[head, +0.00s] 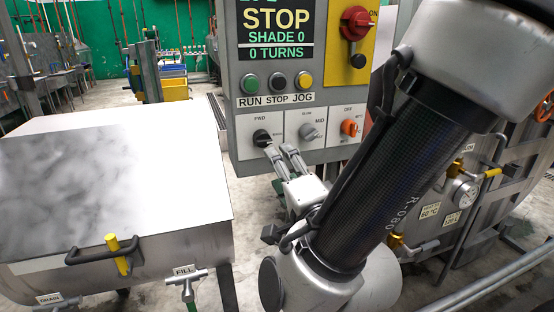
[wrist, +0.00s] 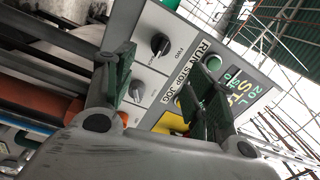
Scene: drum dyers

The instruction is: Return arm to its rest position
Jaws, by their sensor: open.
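My gripper (head: 282,150) is open and empty in front of the lower part of a grey control panel (head: 237,150). Its fingers point up toward the panel, just below the black FWD knob (head: 262,138). I cannot tell whether they touch it. In the wrist view the two fingers of my gripper (wrist: 165,75) stand apart, with the black knob (wrist: 159,44) and the tilted panel beyond them. My arm (head: 375,175) crosses the head view from upper right down to the middle and hides part of the panel's right side.
The panel's screen (head: 276,28) reads STOP, SHADE 0, 0 TURNS. A grey MID knob (head: 309,132) and an orange knob (head: 350,128) sit beside the black one. A steel vat (head: 110,185) stands left. A drum machine (head: 475,215) with gauges and valves stands right.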

